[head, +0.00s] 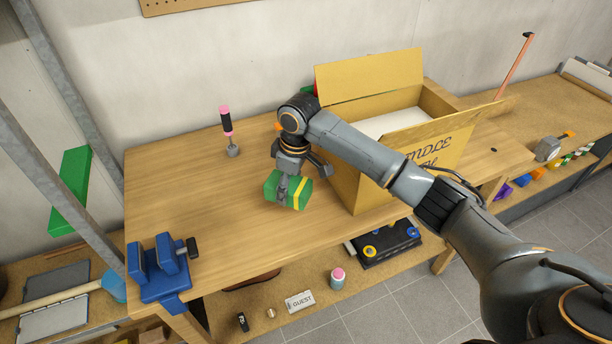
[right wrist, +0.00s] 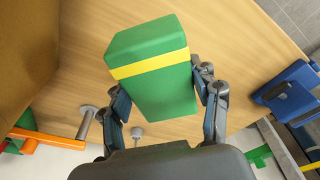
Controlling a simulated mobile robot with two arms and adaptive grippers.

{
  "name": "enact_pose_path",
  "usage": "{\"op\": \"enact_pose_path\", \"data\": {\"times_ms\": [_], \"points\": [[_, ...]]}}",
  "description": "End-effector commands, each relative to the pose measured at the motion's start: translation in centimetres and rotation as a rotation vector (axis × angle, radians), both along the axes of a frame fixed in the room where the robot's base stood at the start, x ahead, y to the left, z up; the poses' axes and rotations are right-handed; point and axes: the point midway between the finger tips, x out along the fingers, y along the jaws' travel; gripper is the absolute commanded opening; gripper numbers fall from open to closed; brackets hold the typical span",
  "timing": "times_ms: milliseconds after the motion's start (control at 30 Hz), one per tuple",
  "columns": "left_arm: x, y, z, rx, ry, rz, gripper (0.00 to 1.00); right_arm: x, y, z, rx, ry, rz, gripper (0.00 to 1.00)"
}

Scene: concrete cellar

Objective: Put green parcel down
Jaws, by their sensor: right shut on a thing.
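The green parcel (head: 295,193) is a small box with a yellow band. My right gripper (head: 283,188) is shut on it, over the wooden workbench (head: 212,222), left of the large cardboard box. In the right wrist view the parcel (right wrist: 155,75) sits between the two fingers (right wrist: 160,100), tilted in the picture, with bare bench top behind it. Whether its underside touches the bench, I cannot tell. My left gripper does not show in either view.
The open cardboard box (head: 345,175) stands right of the parcel with its flaps up. A blue vise (head: 160,272) is at the bench's front left corner. A pink and black tool (head: 227,125) stands at the back. The bench's left part is largely clear.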

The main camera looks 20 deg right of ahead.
Motion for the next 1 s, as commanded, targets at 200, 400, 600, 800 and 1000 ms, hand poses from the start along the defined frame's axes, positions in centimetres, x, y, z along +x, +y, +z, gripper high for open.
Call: {"op": "enact_pose_path", "data": {"times_ms": [200,400,600,800,1000], "points": [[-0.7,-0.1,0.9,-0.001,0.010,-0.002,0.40,0.0,0.0,-3.0,0.002,0.000,-0.001,0.22],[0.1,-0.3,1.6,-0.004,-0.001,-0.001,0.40,0.0,0.0,-5.5,0.000,0.003,-0.001,0.22],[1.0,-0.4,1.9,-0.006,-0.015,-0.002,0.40,0.0,0.0,-7.1,0.001,-0.002,0.000,0.22],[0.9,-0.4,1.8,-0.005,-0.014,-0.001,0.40,0.1,0.0,-7.2,0.001,-0.002,0.000,0.22],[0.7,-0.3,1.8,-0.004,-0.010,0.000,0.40,0.0,0.0,-7.3,0.000,-0.001,0.000,0.84]]}}
